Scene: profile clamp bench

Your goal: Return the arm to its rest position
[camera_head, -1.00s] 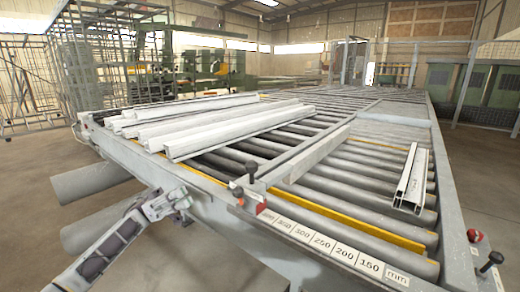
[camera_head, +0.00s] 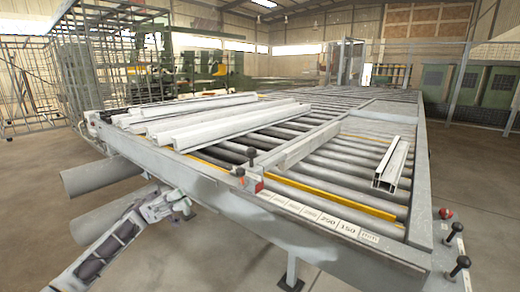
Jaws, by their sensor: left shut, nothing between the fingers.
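My left gripper (camera_head: 183,204) is at the lower left, in front of the bench's near edge. Its fingers are shut with nothing between them, and it is apart from the bench. My left arm comes in from the lower left corner. My right gripper is not in view. A short white profile (camera_head: 392,163) lies on the rollers at the right of the roller bench (camera_head: 300,215), its open end facing me. Several long white profiles (camera_head: 215,122) lie side by side on the left part of the bench.
A black-knobbed lever (camera_head: 251,160) stands at the bench's front edge, above a scale strip. More knobs (camera_head: 458,262) and a red knob (camera_head: 445,213) are at the right corner. Two grey cylinders (camera_head: 95,177) jut out at the left. The floor in front is open.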

